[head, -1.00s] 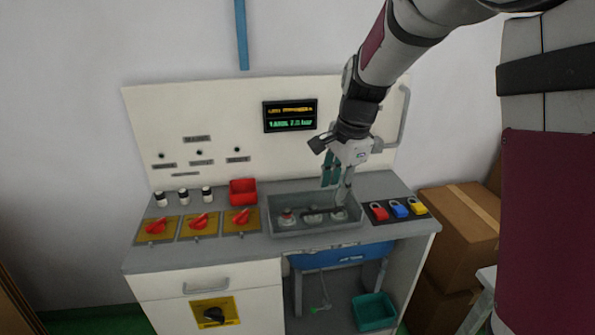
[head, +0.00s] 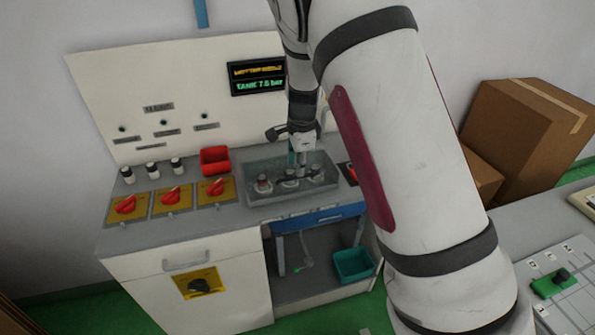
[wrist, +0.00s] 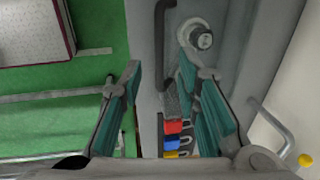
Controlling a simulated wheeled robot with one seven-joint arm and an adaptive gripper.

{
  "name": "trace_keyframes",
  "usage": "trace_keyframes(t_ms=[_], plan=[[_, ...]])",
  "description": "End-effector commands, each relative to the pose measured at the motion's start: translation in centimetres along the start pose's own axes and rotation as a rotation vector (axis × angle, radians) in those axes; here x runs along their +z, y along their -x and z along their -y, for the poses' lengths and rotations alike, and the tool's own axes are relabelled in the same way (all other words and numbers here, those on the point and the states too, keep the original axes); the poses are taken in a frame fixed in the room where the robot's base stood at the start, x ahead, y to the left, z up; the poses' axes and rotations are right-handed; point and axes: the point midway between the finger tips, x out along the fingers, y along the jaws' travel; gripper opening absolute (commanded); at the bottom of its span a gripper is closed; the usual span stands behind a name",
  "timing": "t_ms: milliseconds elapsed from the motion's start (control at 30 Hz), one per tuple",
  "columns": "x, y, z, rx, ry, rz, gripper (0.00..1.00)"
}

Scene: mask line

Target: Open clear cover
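The clear cover (head: 258,181) is a see-through grey box on the counter. A dark bar (wrist: 161,45), perhaps the cover's handle, runs near the gap between the fingertips. A round grey knob (wrist: 201,40) shows beside the right finger.
Red rotary switches (head: 171,196) and a red bin (head: 215,160) are left of the cover. Red, blue and yellow padlocks (wrist: 173,138) lie near the fingers. A teal crate (head: 353,264) is below the counter. Cardboard boxes (head: 515,125) stand right.

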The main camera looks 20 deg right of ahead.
Motion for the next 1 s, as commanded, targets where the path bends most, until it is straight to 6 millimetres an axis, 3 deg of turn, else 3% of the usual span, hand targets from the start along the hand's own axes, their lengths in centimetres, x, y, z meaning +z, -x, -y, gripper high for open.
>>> trace_keyframes(t_ms=[100, 300, 633, 667, 800, 1000], plan=[[0.0, -1.9, -0.1, 0.002, -0.001, -0.001, 0.3], [0.0, -3.7, 0.0, 0.001, 0.001, 0.0, 0.3], [0.0, -4.0, 0.0, -0.001, 0.001, 0.0, 0.3], [0.0, -4.0, 0.0, -0.001, 0.001, 0.0, 0.28], [0.0, -4.0, 0.0, -0.001, 0.001, 0.0, 0.0], [0.0, -4.0, 0.0, 0.0, 0.0, 0.0, 0.0]])
